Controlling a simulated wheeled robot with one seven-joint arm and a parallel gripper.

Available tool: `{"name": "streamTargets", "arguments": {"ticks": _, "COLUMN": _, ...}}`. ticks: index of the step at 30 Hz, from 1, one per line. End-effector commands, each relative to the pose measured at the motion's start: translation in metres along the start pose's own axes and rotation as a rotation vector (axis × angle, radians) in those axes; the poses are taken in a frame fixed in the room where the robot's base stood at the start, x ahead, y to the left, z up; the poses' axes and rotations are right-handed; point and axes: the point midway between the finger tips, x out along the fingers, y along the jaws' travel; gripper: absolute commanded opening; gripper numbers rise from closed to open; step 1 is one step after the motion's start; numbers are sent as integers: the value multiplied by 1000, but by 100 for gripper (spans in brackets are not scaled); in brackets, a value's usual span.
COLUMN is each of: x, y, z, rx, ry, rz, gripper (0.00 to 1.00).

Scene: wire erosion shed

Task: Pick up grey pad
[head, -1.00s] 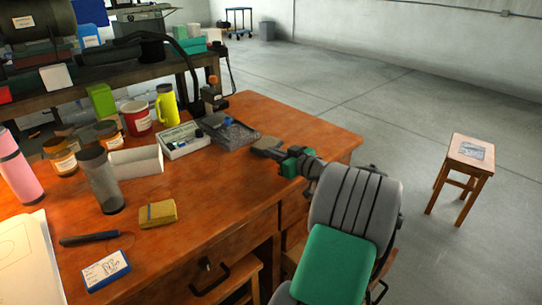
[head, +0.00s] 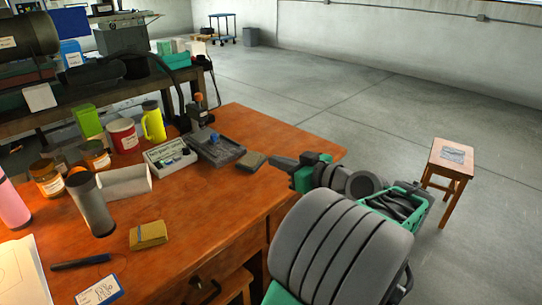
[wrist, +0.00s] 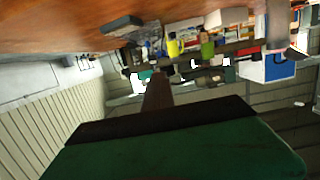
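The grey pad (head: 251,160) is a small, flat, grey-brown block lying on the orange-brown desk, near its far right edge. It also shows as a dark grey slab at the upper left of the wrist view (wrist: 122,25). My gripper (head: 280,163) is just right of the pad in the head view, pointing towards it, with a small gap seen between them. In the wrist view a single narrow brown finger shape (wrist: 156,92) stands out from the dark palm. Nothing shows held at its tip. The finger opening cannot be made out.
A dark grey tray (head: 230,154) with a blue item lies left of the pad, beside a white box of small parts (head: 165,164). Cups, jars and a yellow bottle (head: 153,124) stand further left. A wooden stool (head: 464,162) stands on open floor at right.

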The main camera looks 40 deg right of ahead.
Motion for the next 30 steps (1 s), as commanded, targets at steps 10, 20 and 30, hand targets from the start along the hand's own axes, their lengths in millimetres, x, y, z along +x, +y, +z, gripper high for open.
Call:
{"name": "streamTargets", "arguments": {"ticks": 10, "x": -3, "y": -1, "z": -1, "rx": -3, "ry": 1, "rz": 0, "gripper": 2}}
{"name": "streamTargets", "arguments": {"ticks": 20, "x": -3, "y": -1, "z": -2, "rx": -4, "ry": 2, "rz": 0, "gripper": 29}}
{"name": "streamTargets", "arguments": {"ticks": 30, "x": -3, "y": -1, "z": -2, "rx": -4, "ry": 2, "rz": 0, "gripper": 57}}
